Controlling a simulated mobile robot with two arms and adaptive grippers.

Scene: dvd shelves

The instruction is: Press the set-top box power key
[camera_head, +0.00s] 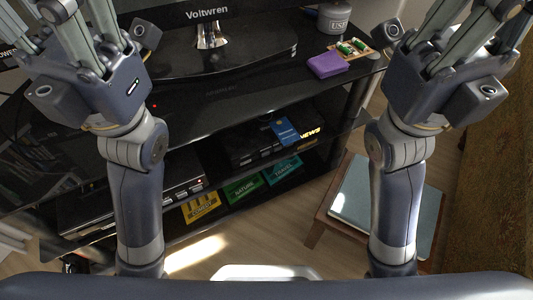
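A black box (240,152) on the middle shelf of the black TV stand has a blue case (285,131) lying on it. A second dark box (185,190) with small red lights sits lower left, partly behind my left arm. I cannot tell which is the set-top box, and no power key can be made out. My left gripper (62,30) is at the upper left, above the stand, fingers spread and empty. My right gripper (472,30) is at the upper right, beyond the stand's right end, fingers spread and empty. Their fingertips are partly cut off.
A Voltwren TV (212,40) stands on the glossy top, with a purple box (327,64), a circuit board (352,48) and a grey canister (334,17) to its right. Yellow (201,207), green (243,189) and teal (283,169) cases lie low. A small wooden table (350,205) stands right.

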